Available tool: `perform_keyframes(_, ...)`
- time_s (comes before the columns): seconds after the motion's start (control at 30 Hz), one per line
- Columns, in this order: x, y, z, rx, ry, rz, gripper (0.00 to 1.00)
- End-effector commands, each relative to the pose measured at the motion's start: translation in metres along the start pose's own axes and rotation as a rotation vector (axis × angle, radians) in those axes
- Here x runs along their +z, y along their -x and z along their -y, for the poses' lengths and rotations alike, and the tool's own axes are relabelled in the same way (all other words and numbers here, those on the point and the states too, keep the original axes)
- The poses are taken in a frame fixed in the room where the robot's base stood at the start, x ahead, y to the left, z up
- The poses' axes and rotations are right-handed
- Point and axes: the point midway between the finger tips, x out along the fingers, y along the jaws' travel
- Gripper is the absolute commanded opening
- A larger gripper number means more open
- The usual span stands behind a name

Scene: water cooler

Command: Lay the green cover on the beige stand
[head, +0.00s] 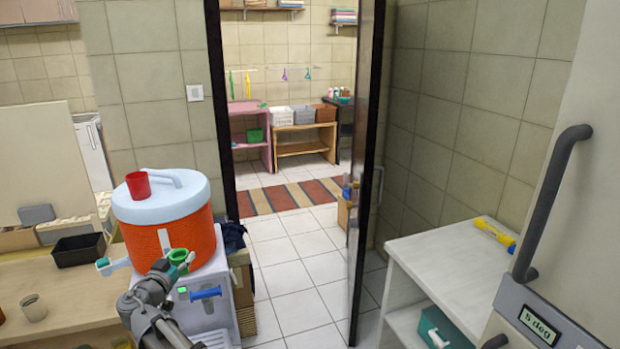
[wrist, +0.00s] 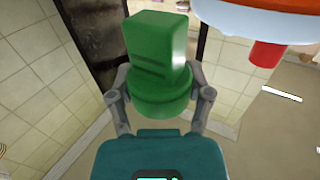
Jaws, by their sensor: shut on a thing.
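My gripper (head: 172,268) is in front of the orange cooler, shut on a green piece (head: 181,256) that appears to be the green cover. In the wrist view, the green piece (wrist: 160,60) has a round lower part between the fingers (wrist: 160,97) and a boxy part beyond them. It is held in the air, near the cooler's body in the head view. I cannot tell for sure which thing is the beige stand. A small beige cup-shaped piece (head: 33,308) is upright on the wooden counter at the left, apart from my gripper.
The orange cooler (head: 150,241) has a white-blue lid with a red cup (head: 138,185) on it. A black tray (head: 80,250) sits on the wooden counter (head: 75,315). A white shelf (head: 455,262) stands right of the open doorway. The tiled floor (head: 300,270) between is clear.

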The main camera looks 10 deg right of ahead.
Motion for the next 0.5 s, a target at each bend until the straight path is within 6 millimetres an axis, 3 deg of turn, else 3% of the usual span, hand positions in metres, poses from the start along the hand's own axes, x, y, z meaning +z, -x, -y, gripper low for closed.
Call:
perform_keyframes(0.27, 0.0, -0.002, -0.003, 0.005, 0.0, 0.0, 0.2)
perform_keyframes(0.5, 0.003, -0.021, -0.026, 0.042, 0.0, 0.0, 0.2)
